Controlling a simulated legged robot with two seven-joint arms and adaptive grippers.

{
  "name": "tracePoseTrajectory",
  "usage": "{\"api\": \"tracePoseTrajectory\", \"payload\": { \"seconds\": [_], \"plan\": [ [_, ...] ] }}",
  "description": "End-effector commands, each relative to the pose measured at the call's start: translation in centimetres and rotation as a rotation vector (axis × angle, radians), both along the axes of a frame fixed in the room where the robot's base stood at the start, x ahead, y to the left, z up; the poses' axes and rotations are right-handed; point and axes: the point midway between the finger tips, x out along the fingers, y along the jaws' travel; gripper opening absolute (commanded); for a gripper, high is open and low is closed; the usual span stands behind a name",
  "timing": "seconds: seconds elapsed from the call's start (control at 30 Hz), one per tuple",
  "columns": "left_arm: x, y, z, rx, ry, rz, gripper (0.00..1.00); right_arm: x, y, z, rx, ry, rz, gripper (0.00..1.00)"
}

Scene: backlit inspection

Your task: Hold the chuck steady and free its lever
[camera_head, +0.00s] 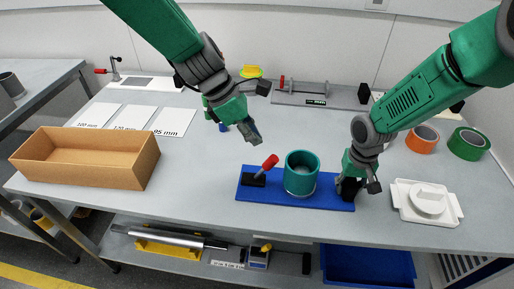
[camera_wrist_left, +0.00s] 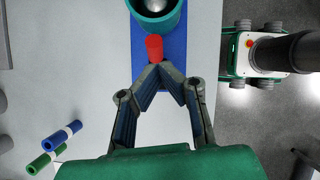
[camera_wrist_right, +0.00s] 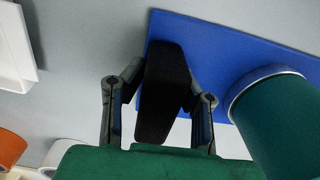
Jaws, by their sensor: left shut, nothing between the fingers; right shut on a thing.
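The chuck, a teal hollow cylinder (camera_head: 302,172), stands upright on a blue base plate (camera_head: 320,201). Its lever has a red grip (camera_head: 270,161) tilted up from a black block at the plate's left end. The red grip (camera_wrist_left: 154,47) and the chuck rim (camera_wrist_left: 148,14) also show in the left wrist view. My left gripper (camera_head: 256,138) is shut and empty, above the table behind the lever; its fingertips (camera_wrist_left: 154,70) appear close to the red grip, contact unclear. My right gripper (camera_head: 350,188) is shut on a black block (camera_wrist_right: 165,92) at the plate's right end.
A cardboard box (camera_head: 88,181) stands at the left. A white fixture (camera_head: 428,205), an orange tape roll (camera_head: 422,138) and a green tape roll (camera_head: 468,143) lie at the right. Small green and blue cylinders (camera_wrist_left: 53,142) lie behind the left gripper.

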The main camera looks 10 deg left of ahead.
Motion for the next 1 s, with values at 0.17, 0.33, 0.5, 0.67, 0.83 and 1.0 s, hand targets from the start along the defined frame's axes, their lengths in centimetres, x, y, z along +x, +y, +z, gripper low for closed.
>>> {"api": "tracePoseTrajectory", "payload": {
  "seconds": [0.17, 0.33, 0.5, 0.67, 0.83, 1.0],
  "plan": [
    [-0.1, -1.1, 3.5, 0.003, -0.003, 0.000, 0.00, -0.1, 0.0, 0.0, 0.001, 0.001, 0.001, 0.00],
    [-0.2, -1.5, 5.3, 0.001, 0.000, 0.000, 0.00, 0.0, 0.0, 0.0, 0.000, 0.001, 0.000, 0.00],
    [-0.3, -1.7, 5.7, 0.000, 0.003, 0.001, 0.00, 0.0, 0.0, 0.0, 0.000, 0.001, 0.000, 0.00],
    [-0.3, -1.7, 5.7, 0.000, 0.003, 0.001, 0.00, 0.0, 0.0, 0.0, 0.000, 0.001, 0.000, 0.00],
    [-0.3, -1.7, 5.7, 0.001, 0.002, 0.001, 0.00, 0.0, 0.0, 0.0, 0.001, 0.000, 0.000, 0.51],
    [-0.3, -1.7, 5.8, 0.000, 0.002, 0.001, 0.00, 0.0, 0.0, 0.0, 0.001, 0.000, 0.000, 0.51]
  ]
}}
